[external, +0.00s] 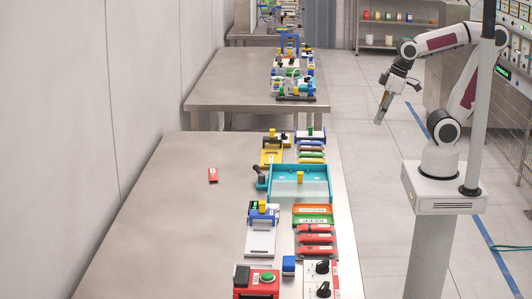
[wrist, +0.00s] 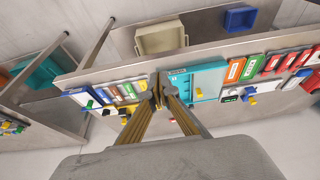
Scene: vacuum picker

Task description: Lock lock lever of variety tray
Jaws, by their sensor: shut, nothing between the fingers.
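A teal tray (external: 318,184) sits mid-table along the table's right side; I take it for the variety tray, as its label is too small to read. A dark lever (external: 260,175) stands on a teal mount at its left corner. A yellow block (external: 300,177) shows at the tray. In the wrist view the teal tray (wrist: 208,81) lies just beyond the fingertips, which hide part of its edge and perhaps the lever. My gripper (external: 379,120) is shut and empty, raised over the floor right of the table, apart from everything. Its fingers converge in the wrist view (wrist: 160,98).
A yellow tray (external: 271,157) and several coloured bars lie behind the teal tray. A white unit (external: 261,238), red bars (external: 316,239) and a red box with a green button (external: 257,282) are nearer. A red piece (external: 213,175) lies on the otherwise clear left tabletop.

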